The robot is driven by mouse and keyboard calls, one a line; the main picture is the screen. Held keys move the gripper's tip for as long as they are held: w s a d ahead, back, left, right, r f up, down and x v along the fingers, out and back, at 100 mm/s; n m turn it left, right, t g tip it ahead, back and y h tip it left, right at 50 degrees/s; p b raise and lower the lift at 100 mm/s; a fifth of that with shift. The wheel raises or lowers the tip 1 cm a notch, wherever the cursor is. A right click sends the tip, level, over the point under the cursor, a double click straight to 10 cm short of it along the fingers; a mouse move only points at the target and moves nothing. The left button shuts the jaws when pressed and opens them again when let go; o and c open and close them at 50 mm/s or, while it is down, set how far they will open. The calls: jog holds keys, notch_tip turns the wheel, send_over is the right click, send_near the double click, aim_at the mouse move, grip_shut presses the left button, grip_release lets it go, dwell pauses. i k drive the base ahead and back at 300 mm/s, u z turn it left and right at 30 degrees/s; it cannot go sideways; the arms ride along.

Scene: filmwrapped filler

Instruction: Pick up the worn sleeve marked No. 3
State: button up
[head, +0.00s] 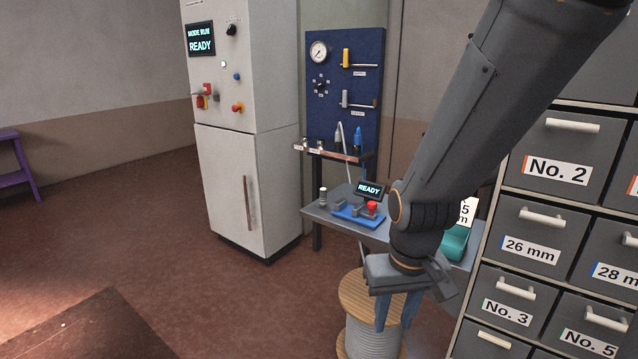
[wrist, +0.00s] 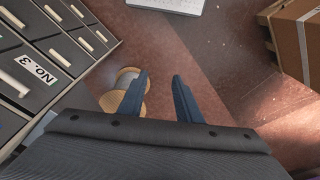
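I cannot make out a worn sleeve for certain in either view. A drawer labelled No. 3 (head: 506,311) is in the grey cabinet at the right of the head view, and it is closed. Its label also shows at the left of the wrist view (wrist: 44,72). My gripper (head: 396,312) points down in front of a wooden cable spool, to the left of that drawer. In the wrist view its two blue fingers (wrist: 160,82) are spread apart with nothing between them.
The spool (head: 360,335) stands on the floor below my gripper. A grey workbench (head: 318,212) behind carries a blue fixture (head: 352,217) and a small grey cylinder (head: 323,197). A tall white machine cabinet (head: 225,180) stands at centre left. Floor at left is mostly clear.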

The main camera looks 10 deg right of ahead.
aim_at(323, 190)
jog(key=u, duration=0.35)
jog(key=i, duration=1.75)
jog(key=u, duration=0.45)
